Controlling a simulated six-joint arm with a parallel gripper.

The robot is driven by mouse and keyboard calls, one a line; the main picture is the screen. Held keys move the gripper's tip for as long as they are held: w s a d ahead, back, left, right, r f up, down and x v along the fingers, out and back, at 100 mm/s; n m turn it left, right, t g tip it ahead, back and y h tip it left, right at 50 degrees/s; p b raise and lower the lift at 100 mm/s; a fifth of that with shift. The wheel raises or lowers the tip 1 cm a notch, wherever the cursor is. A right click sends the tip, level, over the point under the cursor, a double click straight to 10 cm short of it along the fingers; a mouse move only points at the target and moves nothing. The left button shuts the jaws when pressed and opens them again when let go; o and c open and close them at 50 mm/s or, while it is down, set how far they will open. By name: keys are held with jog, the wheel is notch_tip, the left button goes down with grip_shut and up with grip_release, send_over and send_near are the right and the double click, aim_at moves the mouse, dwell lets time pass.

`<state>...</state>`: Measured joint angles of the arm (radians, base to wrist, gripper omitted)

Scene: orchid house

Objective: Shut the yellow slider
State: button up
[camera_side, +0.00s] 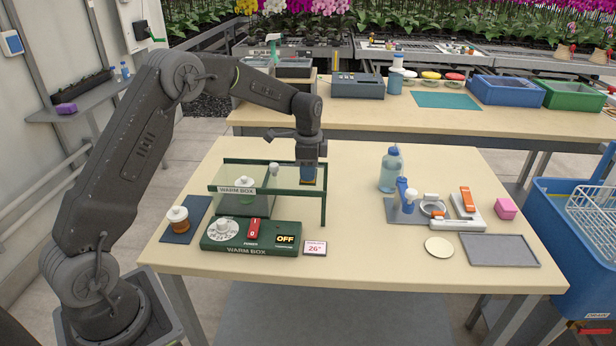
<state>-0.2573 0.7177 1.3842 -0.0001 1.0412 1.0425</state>
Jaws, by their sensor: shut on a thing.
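My gripper (308,174) points down at the right end of the warm box (237,190), a glass-topped case with a green frame. A small yellow-orange piece, the yellow slider (308,182), shows at the fingertips. My gripper is shut on it and hides most of it. I cannot tell how far along its travel the slider is.
The green control panel (249,249) stands in front of the box, with a white dial, a red switch and a display reading OFF. A small 26° card (315,248) stands beside it. An amber jar (178,219) is at left. A blue bottle (391,169) stands to the right, beyond bare tabletop.

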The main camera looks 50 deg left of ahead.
jog(key=shift+w+a, duration=1.15)
jog(key=shift+w, duration=0.05)
jog(key=o, duration=0.7)
jog(key=shift+r, duration=0.15)
notch_tip(320, 180, up, 7)
jog(key=shift+f, duration=0.15)
